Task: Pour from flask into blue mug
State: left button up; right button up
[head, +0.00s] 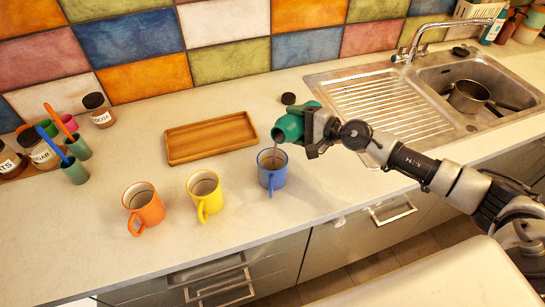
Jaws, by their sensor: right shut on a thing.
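The teal flask (290,128) is tipped over on its side, with its mouth facing down and left above the blue mug. My right gripper (310,130) is shut on the flask and holds it above the counter. The blue mug (271,179) stands upright on the counter below the flask's mouth. A thin brownish streak runs from the mouth down into the mug. How full the mug is cannot be made out. My left gripper is not in view.
A yellow mug (205,200) and an orange mug (146,210) stand left of the blue mug. A wooden tray (211,138) lies empty behind. A dark round cap (288,98) lies near the wall. The sink (480,75) holds a pot (468,97). Jars crowd the left.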

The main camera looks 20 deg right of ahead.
jog(key=shift+s+a+n+p, duration=0.15)
jog(key=shift+a+n+p, duration=0.1)
jog(key=shift+n+p, duration=0.25)
dwell(1.7)
